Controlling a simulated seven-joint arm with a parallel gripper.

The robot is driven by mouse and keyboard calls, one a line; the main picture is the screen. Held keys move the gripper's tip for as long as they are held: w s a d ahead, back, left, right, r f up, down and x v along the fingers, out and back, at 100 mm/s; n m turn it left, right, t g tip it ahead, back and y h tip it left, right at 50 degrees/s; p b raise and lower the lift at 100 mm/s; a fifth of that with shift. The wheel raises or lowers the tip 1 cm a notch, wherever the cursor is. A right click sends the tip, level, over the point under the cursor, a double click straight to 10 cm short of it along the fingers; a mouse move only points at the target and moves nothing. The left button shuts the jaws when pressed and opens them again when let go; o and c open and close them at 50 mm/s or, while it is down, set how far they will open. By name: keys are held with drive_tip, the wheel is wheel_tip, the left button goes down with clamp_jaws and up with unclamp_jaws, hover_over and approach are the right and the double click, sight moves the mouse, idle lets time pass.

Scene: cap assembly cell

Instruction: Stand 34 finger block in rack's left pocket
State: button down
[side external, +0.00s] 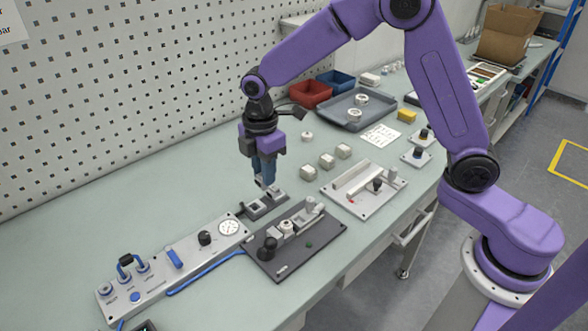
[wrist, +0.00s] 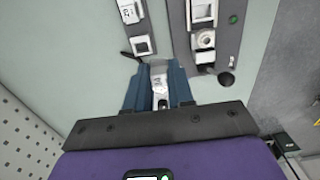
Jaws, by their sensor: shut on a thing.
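My gripper (side external: 266,185) is shut on a small pale finger block. In the wrist view the block (wrist: 160,84) shows between the two blue fingers of the gripper (wrist: 160,92); its marking is not readable. The grey rack (side external: 263,207) lies on the bench beneath my fingertips in the side view. In the wrist view the rack (wrist: 137,28) is ahead of the fingers, with a pale square feature at its near end and a pale, marked piece at its far end. The block looks apart from the rack, but the exact gap is hard to tell.
A dark fixture plate (side external: 325,238) with a black knob stands close in front of the rack. A grey control panel (side external: 187,262) lies left. Several pale blocks (side external: 326,161) and a light fixture plate (side external: 363,203) are to the right. The perforated wall stands behind.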

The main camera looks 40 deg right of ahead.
drive_tip(key=shift+w+a+f, duration=0.1)
drive_tip(key=shift+w+f, duration=0.5)
drive_tip(key=shift+f, duration=0.75)
drive_tip(key=shift+w+a+f, duration=0.1)
drive_tip(key=shift+w+f, duration=0.55)
drive_tip(key=shift+f, duration=0.75)
drive_tip(key=shift+w+f, duration=0.6)
drive_tip(key=shift+f, duration=0.75)
drive_tip(key=shift+f, duration=0.8)
drive_tip(key=c, duration=0.9)
unclamp_jaws()
